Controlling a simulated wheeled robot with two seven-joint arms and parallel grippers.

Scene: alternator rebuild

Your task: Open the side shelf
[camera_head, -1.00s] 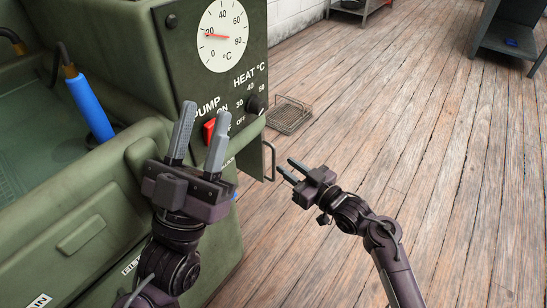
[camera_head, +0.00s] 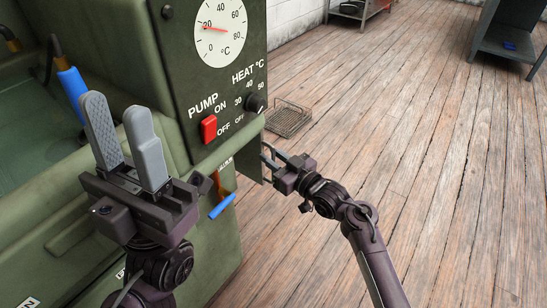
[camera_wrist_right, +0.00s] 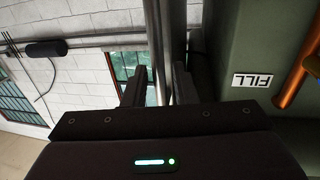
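The side shelf (camera_head: 249,166) is a grey-green panel on the right side of the green machine, below the heat dial. It carries a thin metal handle (camera_head: 265,160). My right gripper (camera_head: 272,158) is at the handle, reaching in from the right. In the right wrist view, a metal bar (camera_wrist_right: 153,45) runs between the two spread fingers, with a gap beside it; the fingers do not look closed on it. My left gripper (camera_head: 115,125) is open and empty in front of the machine, left of the red pump switch.
The green machine (camera_head: 215,105) with its dial and red switch (camera_head: 209,129) fills the left. A blue-handled lever (camera_head: 222,206) sticks out below the panel. A wire basket (camera_head: 288,119) lies on the floor behind.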

